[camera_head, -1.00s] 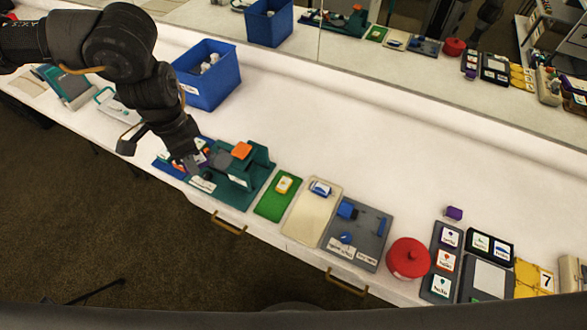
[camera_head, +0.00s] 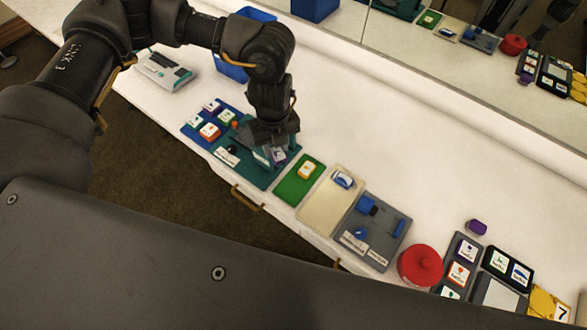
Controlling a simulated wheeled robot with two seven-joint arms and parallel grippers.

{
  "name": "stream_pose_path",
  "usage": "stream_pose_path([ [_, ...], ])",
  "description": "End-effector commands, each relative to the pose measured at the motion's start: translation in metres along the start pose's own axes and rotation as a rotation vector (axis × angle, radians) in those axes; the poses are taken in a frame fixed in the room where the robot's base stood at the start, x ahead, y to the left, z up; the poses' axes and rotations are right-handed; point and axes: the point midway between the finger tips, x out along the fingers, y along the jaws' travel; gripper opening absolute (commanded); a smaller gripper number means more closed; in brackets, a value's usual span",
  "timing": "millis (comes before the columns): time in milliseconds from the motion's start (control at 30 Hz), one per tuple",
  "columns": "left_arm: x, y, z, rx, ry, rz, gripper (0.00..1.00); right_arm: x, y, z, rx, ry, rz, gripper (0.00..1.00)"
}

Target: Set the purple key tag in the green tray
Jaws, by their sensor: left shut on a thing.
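The green tray (camera_head: 289,190) lies on the white counter, with a yellow-orange tag (camera_head: 307,170) on it. My left gripper (camera_head: 276,147) points down over the right part of the teal board (camera_head: 258,180), just left of the green tray's far end. It is shut on a small purple tag with a white face (camera_head: 280,156), partly hidden by the fingers. I cannot tell whether the tag touches the teal board. My right gripper is not in view.
A blue board (camera_head: 190,129) with several coloured tags lies left of the teal board. A cream tray (camera_head: 321,212), a grey board (camera_head: 381,235) and a red lidded pot (camera_head: 419,265) stand to the right.

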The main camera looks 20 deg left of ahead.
Motion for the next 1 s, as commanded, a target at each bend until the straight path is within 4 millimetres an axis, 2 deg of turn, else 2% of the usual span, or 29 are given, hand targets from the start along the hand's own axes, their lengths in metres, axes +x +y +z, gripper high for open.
stream_pose_path([
  [100,0.024,-0.009,-0.017,0.335,0.003,0.0,0.12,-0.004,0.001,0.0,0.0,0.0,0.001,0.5],
  [200,0.04,-0.015,-0.029,0.588,0.003,-0.002,0.12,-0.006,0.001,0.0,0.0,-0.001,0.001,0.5],
  [400,0.063,-0.023,-0.046,0.936,-0.002,-0.005,0.12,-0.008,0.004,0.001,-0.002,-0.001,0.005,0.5],
  [600,0.07,-0.025,-0.052,1.063,-0.003,-0.007,0.12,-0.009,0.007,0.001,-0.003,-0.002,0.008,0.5],
  [1000,0.081,-0.025,-0.052,1.069,-0.004,-0.007,0.12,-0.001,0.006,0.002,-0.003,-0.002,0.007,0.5],
])
